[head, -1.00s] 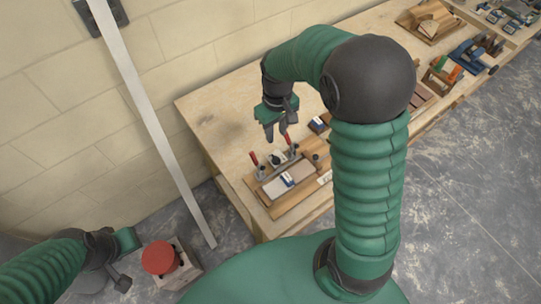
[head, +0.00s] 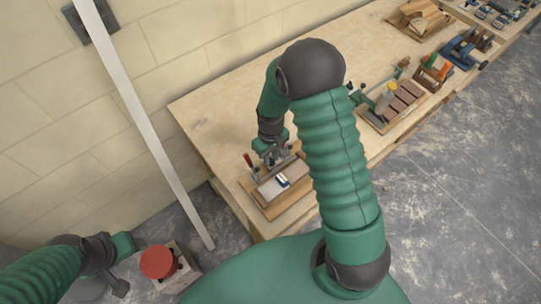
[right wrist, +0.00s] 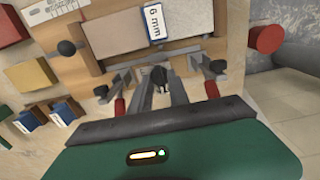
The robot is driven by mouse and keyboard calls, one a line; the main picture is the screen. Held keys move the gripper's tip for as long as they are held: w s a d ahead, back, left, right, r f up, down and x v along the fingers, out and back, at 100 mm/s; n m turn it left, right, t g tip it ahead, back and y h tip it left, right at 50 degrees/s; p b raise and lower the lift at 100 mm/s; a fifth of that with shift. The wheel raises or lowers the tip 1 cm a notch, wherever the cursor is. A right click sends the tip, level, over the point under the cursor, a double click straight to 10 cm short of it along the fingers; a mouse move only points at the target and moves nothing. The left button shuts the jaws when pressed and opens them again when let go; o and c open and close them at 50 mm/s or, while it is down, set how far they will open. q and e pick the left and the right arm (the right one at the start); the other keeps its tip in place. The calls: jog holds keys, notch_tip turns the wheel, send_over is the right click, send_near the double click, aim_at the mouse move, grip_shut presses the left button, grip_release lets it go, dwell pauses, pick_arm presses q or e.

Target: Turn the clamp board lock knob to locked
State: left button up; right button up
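The clamp board (head: 268,207) lies near the left end of the bench, with a grey plate and a 6 mm label (head: 282,181). In the right wrist view the board (right wrist: 190,52) shows a dark knob (right wrist: 160,76) at its edge, between two red-handled clamps (right wrist: 120,107). My right gripper (head: 277,155) is over the board's back edge. In the wrist view its fingers (right wrist: 158,88) are apart, one on each side of the knob; whether they touch it cannot be told. The knob's setting is not readable. My left gripper (head: 122,268) hangs at the lower left, away from the bench.
Coloured blocks (right wrist: 28,76) and small labelled boxes (right wrist: 65,112) lie beside the board. Other tool boards (head: 395,105) stand farther along the bench. A red button on a box (head: 158,262) and a pale upright post (head: 140,115) are at left. The bench's back-left top is clear.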

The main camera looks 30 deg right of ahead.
grip_shut()
jog(key=shift+m, duration=0.4)
jog(key=m+p, duration=0.1)
jog(key=m, duration=0.2)
jog(key=shift+w+m, duration=0.1)
jog(key=shift+m, duration=0.2)
jog(key=m, duration=0.3)
jog(key=shift+r+m+p, duration=0.1)
jog(key=shift+m+p, duration=0.2)
jog(key=shift+p, duration=0.1)
jog(key=m+p, duration=0.1)
jog(key=m, duration=0.4)
jog(key=shift+p, duration=0.3)
jog(key=shift+m+p, duration=0.75)
jog(key=shift+m, duration=1.75)
jog(key=shift+o, duration=1.4)
grip_release()
